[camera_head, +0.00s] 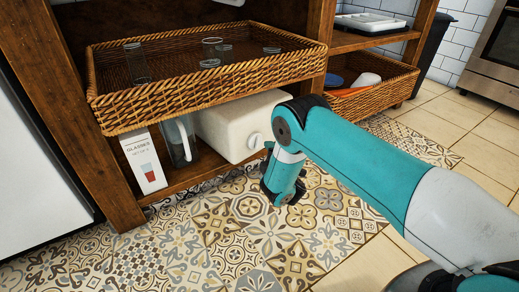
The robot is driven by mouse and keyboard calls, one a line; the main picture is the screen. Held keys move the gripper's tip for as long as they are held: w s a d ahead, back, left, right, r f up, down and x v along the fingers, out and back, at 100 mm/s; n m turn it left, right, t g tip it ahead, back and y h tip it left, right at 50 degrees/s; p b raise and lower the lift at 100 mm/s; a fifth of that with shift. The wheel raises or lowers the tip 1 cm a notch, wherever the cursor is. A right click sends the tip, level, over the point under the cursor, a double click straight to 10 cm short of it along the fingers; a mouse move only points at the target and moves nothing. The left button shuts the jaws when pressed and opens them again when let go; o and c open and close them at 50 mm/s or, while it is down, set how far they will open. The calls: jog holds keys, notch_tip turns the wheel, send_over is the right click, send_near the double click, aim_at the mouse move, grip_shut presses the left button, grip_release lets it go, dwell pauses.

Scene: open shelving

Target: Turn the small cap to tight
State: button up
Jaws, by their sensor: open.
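A white, box-shaped container (225,125) lies on the bottom shelf under the basket. A small round white cap (255,141) shows on its front face, near the right end. I cannot tell how tight the cap is. My teal and white arm reaches in from the right. My gripper (266,168) is at its end, just right of and below the cap, in front of the shelf. It is open and appears apart from the cap. My wrist hides most of the fingers.
A wicker basket (200,92) with several glasses overhangs the container. A glass pitcher (181,142) and a glasses box (144,163) stand to the left. Another wicker basket (375,103) is at the right. The patterned tile floor in front is clear.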

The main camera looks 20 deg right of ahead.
aim_at(258, 143)
jog(key=w+b, duration=0.1)
jog(key=w, duration=0.1)
jog(key=w+b, duration=0.1)
jog(key=w, duration=0.1)
jog(key=w+b, duration=0.2)
jog(key=shift+w+a+f, duration=0.2)
jog(key=shift+a+f, duration=0.15)
jog(key=shift+a, duration=0.05)
jog(key=shift+w+a+r, duration=0.1)
jog(key=shift+w+r, duration=0.05)
jog(key=shift+w, duration=0.3)
jog(key=c, duration=0.7)
